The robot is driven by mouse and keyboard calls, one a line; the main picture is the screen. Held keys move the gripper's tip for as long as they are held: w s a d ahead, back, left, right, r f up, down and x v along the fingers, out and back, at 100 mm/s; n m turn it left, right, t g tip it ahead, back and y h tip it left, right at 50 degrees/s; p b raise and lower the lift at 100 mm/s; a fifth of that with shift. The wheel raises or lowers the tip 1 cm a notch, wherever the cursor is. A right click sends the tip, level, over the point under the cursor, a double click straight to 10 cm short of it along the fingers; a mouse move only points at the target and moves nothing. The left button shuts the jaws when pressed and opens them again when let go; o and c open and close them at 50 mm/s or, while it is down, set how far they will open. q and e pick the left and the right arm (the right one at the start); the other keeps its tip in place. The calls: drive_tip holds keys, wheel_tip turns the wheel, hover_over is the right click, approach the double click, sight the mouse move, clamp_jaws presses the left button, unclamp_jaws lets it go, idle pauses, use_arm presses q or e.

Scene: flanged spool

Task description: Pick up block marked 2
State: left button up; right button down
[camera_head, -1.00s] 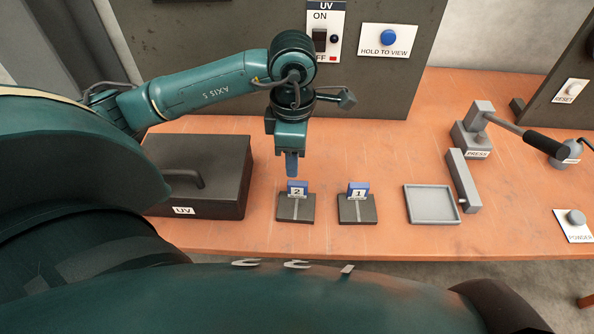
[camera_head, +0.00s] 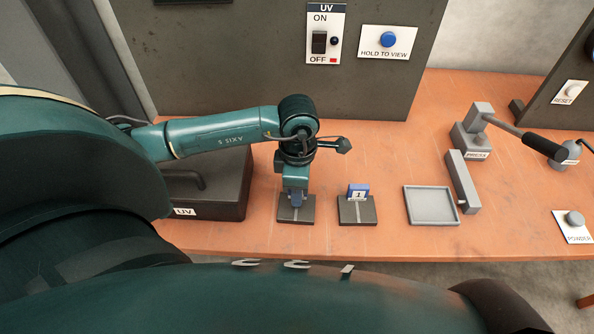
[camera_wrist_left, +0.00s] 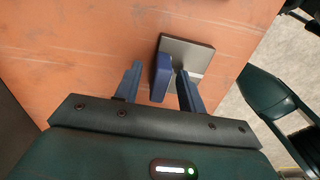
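The blue block (camera_wrist_left: 160,79) marked 2 stands on its dark square stand (camera_head: 296,214). In the head view my left gripper (camera_head: 297,200) has come down over it and its label is hidden. In the left wrist view the block lies between the two spread fingers of my left gripper (camera_wrist_left: 158,90), with a gap showing beside it. The fingers are open around the block and not closed on it. My right gripper is in neither view.
Block 1 (camera_head: 358,191) sits on a similar stand (camera_head: 357,212) just to the right. The dark UV box (camera_head: 215,198) is close on the left, behind my arm. A grey tray (camera_head: 432,205) and the press (camera_head: 477,135) stand further right. The table's front edge is near.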

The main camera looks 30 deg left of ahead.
use_arm(q)
drive_tip(key=shift+c, duration=0.3)
clamp_jaws()
drive_tip(key=shift+r, duration=0.15)
